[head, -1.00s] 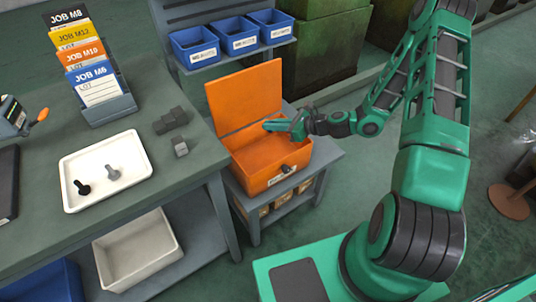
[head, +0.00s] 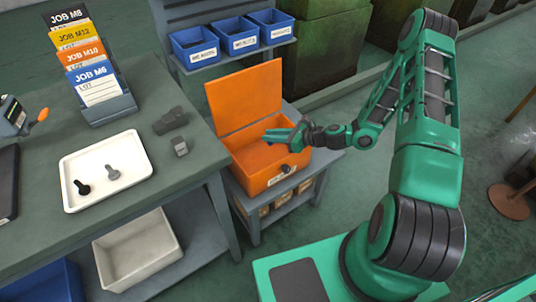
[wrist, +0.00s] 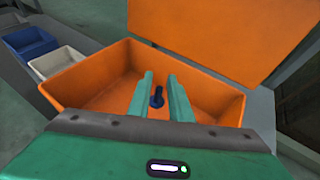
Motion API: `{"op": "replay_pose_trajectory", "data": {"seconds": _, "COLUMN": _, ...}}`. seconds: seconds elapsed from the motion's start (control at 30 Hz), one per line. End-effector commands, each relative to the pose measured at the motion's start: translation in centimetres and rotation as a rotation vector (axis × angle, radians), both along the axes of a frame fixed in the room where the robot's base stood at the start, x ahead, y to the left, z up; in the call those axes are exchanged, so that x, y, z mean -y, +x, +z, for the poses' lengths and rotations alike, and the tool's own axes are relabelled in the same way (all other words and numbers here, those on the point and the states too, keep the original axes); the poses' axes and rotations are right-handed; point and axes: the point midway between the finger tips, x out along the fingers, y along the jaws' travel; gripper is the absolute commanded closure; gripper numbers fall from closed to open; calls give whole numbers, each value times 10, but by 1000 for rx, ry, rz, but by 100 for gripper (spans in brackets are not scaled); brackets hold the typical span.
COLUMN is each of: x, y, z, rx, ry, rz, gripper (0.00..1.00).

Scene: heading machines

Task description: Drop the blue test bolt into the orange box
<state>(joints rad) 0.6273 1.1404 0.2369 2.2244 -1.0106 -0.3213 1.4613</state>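The open orange box (head: 257,168) stands on a low grey stand beside the bench, its lid (head: 245,97) raised at the back. My gripper (head: 268,137) is over the box opening in the head view. In the wrist view its two green fingers (wrist: 160,76) are spread apart above the orange box (wrist: 87,82). The blue bolt (wrist: 157,98) shows between the fingers, with gaps to both, and appears to lie on the box floor. The bolt is not visible in the head view.
A white tray (head: 134,167) on the bench holds a black bolt (head: 82,187) and a grey bolt (head: 112,172). Blue bins (head: 196,48) sit on a shelf behind the box. A white bin (head: 137,252) is under the bench.

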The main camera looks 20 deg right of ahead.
Motion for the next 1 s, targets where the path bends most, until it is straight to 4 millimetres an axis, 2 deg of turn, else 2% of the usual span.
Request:
{"op": "replay_pose_trajectory", "data": {"seconds": 0.33, "x": 1, "y": 0, "z": 0, "rx": 0, "ry": 0, "rz": -1, "gripper": 70}}
{"op": "replay_pose_trajectory", "data": {"seconds": 0.47, "x": 8, "y": -6, "z": 4, "rx": -1, "ry": 0, "rz": -3, "gripper": 70}}
{"op": "replay_pose_trajectory", "data": {"seconds": 0.8, "x": 50, "y": -41, "z": 27, "rx": -2, "ry": 0, "rz": -4, "gripper": 70}}
{"op": "replay_pose_trajectory", "data": {"seconds": 1.0, "x": 68, "y": -57, "z": 37, "rx": -1, "ry": 0, "rz": -3, "gripper": 70}}
